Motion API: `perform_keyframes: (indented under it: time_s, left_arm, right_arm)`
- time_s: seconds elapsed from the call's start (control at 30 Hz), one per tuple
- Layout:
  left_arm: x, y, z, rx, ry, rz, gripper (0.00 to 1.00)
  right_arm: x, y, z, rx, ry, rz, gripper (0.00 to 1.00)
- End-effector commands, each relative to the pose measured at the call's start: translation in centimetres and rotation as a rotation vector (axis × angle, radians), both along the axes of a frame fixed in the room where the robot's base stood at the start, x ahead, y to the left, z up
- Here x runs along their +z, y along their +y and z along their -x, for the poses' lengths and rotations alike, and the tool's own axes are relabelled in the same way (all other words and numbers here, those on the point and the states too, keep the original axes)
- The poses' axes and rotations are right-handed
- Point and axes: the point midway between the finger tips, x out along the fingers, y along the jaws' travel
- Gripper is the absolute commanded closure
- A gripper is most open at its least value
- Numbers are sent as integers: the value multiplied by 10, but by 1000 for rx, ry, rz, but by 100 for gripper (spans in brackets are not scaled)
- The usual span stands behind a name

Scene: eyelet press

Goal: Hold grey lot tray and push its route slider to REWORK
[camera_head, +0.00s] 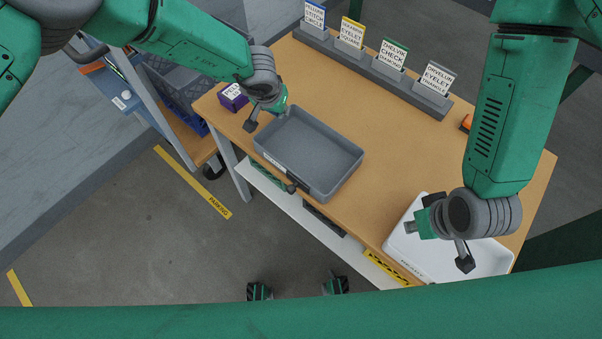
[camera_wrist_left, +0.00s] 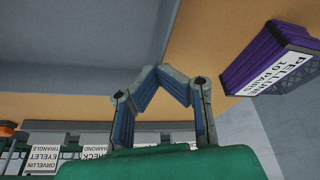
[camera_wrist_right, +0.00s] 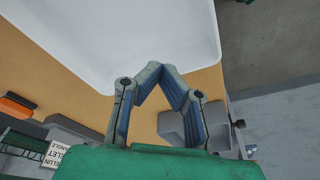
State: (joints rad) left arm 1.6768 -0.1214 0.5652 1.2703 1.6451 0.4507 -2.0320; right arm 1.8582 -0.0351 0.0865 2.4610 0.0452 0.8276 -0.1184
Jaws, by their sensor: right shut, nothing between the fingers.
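The grey lot tray (camera_head: 318,138) lies on the wooden table, its front wall along the front edge. A white label (camera_head: 275,156) is on that wall, with a small dark piece (camera_head: 292,188) near its lower end. I cannot tell whether this piece is the route slider; REWORK is not readable. My left gripper (camera_head: 282,108) is over the tray's far left corner, fingertips together and empty. The tray also fills the upper left of the left wrist view (camera_wrist_left: 70,50). My right gripper (camera_head: 411,228) is shut and empty above the white tray (camera_head: 398,250), apart from the grey tray.
A purple labelled box (camera_head: 233,97) stands just left of the grey tray, close to my left gripper. Several shape signs (camera_head: 394,56) stand in a grey rack along the back. An orange object (camera_head: 466,122) lies behind my right arm. The table middle is clear.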

Motion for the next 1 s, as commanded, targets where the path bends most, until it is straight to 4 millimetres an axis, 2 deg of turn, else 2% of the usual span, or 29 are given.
perform_keyframes:
  time_s: [0.03,0.1,0.3,0.4,0.57,0.87,1.0]
  left_arm:
    - [-4,0,5,-2,10,-2,100]
    - [-5,0,5,-2,10,-1,100]
    - [-5,0,5,-2,10,-1,100]
    - [-5,0,5,-2,11,-3,100]
    - [-5,0,5,-2,11,-3,100]
    - [-5,1,5,-1,10,-4,100]
    - [-5,1,5,-1,10,-4,100]
  right_arm:
    - [13,17,-19,42,-77,-22,100]
    - [26,45,-34,138,-169,-53,100]
    - [43,122,-30,417,-339,-145,100]
    - [53,148,-28,505,-410,-174,100]
    - [61,165,-26,564,-464,-189,100]
    - [61,165,-27,566,-466,-189,100]
    - [55,169,-31,565,-465,-189,100]
